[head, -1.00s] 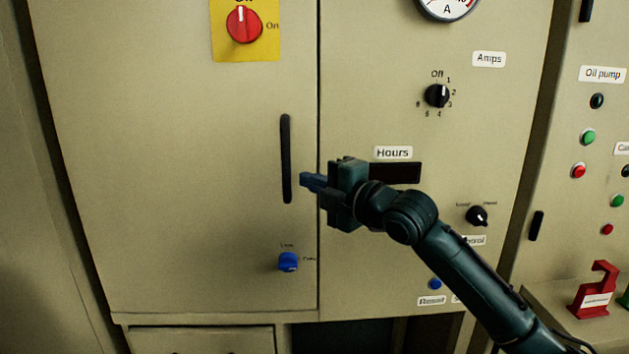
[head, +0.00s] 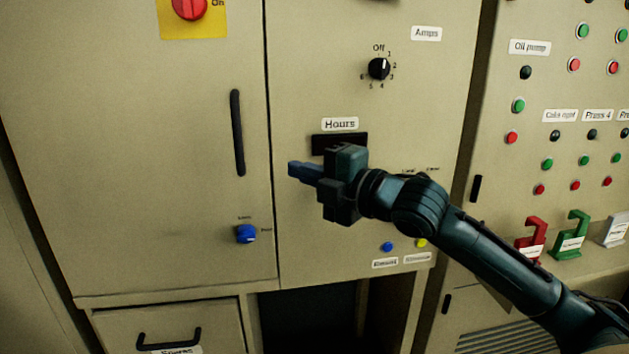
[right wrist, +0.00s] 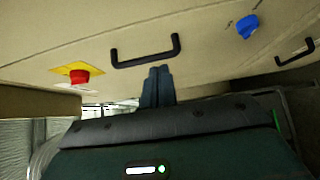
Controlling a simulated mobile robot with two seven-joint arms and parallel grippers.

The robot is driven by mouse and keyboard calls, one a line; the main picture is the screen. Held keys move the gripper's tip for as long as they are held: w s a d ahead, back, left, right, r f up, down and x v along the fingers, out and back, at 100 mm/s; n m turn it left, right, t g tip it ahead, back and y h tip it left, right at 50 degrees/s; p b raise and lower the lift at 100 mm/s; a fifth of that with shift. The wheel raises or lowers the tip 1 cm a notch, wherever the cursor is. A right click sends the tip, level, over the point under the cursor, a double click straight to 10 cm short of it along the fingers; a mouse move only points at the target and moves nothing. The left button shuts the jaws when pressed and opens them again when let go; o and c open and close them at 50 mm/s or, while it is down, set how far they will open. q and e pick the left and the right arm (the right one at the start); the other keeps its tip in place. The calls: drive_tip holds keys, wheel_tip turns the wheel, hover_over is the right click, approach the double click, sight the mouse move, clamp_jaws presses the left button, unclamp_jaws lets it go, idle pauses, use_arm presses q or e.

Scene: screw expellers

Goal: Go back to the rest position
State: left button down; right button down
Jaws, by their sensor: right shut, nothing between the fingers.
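My right gripper (head: 303,172) is shut and empty in front of the beige cabinet, just right of the door seam and below the Hours display (head: 339,143). Its shut fingers (right wrist: 157,86) also show in the right wrist view, near the black door handle (right wrist: 146,50). In the head view that handle (head: 237,132) is to the left of the gripper, apart from it. My left gripper is in neither view.
A red switch on a yellow plate (head: 192,20) is at the upper left. A blue knob (head: 245,233) is low on the door. A black rotary selector (head: 379,68) is above my arm. Red (head: 531,236) and green (head: 572,236) holders stand on the right ledge.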

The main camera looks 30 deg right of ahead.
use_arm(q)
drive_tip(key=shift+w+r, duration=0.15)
use_arm(e)
drive_tip(key=shift+v, duration=1)
drive_tip(key=s+a+f+m+g+h+p, duration=0.15)
drive_tip(key=f+m, duration=0.35)
drive_tip(key=f, duration=0.6)
drive_tip(key=s+a+f+m+g+p, duration=0.1)
drive_tip(key=s+a+f+m+p, duration=0.3)
drive_tip(key=f, duration=0.6)
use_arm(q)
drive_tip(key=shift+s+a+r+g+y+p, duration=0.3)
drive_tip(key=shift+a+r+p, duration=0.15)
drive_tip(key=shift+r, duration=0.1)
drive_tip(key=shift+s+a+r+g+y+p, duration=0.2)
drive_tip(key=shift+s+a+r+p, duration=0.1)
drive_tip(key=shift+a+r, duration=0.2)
use_arm(e)
drive_tip(key=s+a+f+m+g+h, duration=0.2)
drive_tip(key=s+a+f+m+g, duration=0.1)
drive_tip(key=s+f+m, duration=0.8)
drive_tip(key=s+a+f, duration=0.1)
drive_tip(key=s+f, duration=0.3)
drive_tip(key=f, duration=0.1)
drive_tip(key=shift+h, duration=0.35)
